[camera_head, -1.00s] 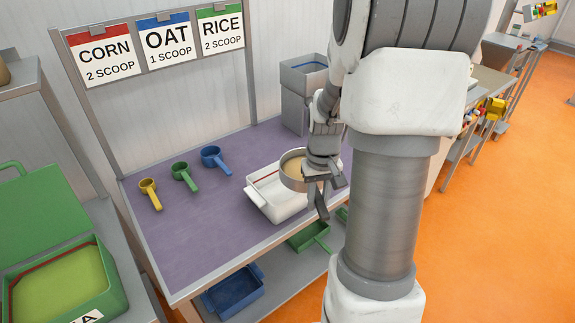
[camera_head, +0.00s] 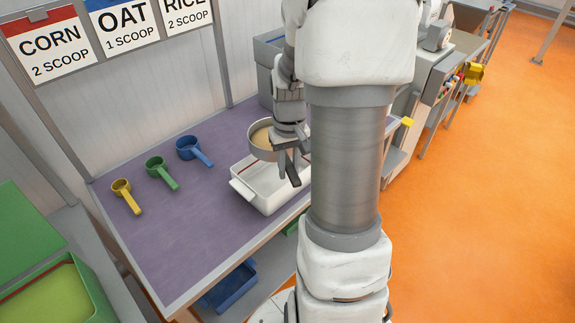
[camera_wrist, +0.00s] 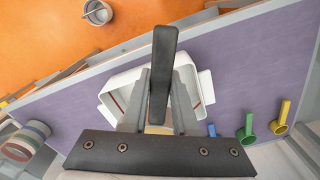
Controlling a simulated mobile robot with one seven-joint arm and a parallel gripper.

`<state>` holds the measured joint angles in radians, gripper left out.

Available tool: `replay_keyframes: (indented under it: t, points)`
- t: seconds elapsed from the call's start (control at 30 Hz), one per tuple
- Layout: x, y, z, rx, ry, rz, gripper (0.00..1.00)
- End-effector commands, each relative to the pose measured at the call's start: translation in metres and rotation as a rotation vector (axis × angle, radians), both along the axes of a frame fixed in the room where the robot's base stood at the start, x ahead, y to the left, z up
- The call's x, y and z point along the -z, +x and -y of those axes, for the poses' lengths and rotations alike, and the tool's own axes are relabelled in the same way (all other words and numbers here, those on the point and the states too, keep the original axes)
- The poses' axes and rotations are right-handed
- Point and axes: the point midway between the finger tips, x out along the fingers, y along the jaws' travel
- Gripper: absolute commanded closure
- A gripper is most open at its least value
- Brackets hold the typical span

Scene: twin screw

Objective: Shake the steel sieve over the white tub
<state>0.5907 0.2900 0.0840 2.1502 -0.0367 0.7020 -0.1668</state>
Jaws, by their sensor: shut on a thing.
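The steel sieve (camera_head: 258,150) is a round grey pan with tan material in it. It is above the far part of the white tub (camera_head: 255,193), which stands on the purple table top. My gripper (camera_head: 289,165) is at the sieve's right side and shut on it; the grip itself is partly hidden. In the wrist view my gripper (camera_wrist: 160,90) fills the middle, with the white tub (camera_wrist: 112,84) behind it. The wrist view hides most of the sieve.
Yellow (camera_head: 125,197), green (camera_head: 161,173) and blue (camera_head: 193,150) scoops lie left of the tub on the purple table (camera_head: 160,250). A grey bin (camera_head: 268,60) stands behind. Blue and green trays sit below. The table's front left is clear.

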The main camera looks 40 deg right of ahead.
Motion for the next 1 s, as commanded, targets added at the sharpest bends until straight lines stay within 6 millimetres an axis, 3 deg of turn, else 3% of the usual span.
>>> replay_keyframes:
  t: [0.53, 1.0]
  points:
    - [0.041, 0.000, 0.000, 0.001, 0.000, 0.001, 1.00]
    - [0.045, 0.000, 0.000, 0.000, 0.000, 0.001, 1.00]
